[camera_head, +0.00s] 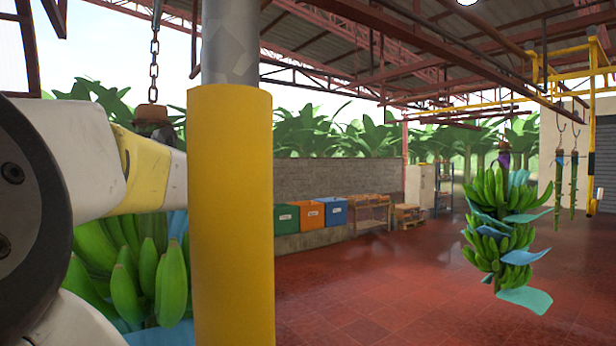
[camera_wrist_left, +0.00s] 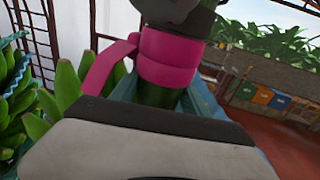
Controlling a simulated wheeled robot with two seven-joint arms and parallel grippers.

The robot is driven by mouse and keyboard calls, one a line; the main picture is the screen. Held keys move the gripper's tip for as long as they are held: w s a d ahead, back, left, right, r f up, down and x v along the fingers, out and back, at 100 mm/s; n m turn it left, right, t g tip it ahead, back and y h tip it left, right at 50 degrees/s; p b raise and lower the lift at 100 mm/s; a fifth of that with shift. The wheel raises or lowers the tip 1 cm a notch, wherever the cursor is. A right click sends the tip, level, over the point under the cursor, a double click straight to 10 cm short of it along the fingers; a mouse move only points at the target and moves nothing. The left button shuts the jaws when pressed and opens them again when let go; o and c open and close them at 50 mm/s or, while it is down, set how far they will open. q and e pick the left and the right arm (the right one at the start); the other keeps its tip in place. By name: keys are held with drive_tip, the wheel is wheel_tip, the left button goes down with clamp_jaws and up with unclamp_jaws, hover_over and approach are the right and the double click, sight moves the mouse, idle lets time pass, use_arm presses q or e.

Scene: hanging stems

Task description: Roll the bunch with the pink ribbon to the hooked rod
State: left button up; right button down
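The bunch with the pink ribbon hangs at the left in the head view, its green bananas (camera_head: 140,275) partly behind my left arm and the post. A chain (camera_head: 153,65) runs up from its brown stem top (camera_head: 151,115). The pink ribbon (camera_wrist_left: 168,58) is wrapped round the stem in the left wrist view; my arm hides it in the head view. My left gripper (camera_wrist_left: 155,115) is right at the stem, just below the ribbon. Its fingertips are not clear, so I cannot tell whether it grips. My right gripper is out of view.
A yellow and grey post (camera_head: 231,200) stands close in front. Another bunch (camera_head: 497,215) with a purple ribbon (camera_head: 504,159) hangs at right, beside bare stems (camera_head: 560,180) on hooks. Coloured bins (camera_head: 310,214) stand along the back wall. The red floor between is clear.

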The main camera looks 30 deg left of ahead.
use_arm(q)
drive_tip(key=o, duration=0.3)
drive_tip(key=shift+s+a, duration=0.1)
drive_tip(key=shift+s, duration=0.2)
drive_tip(key=shift+o, duration=0.2)
drive_tip(key=v, duration=0.7)
drive_tip(key=shift+d, duration=0.45)
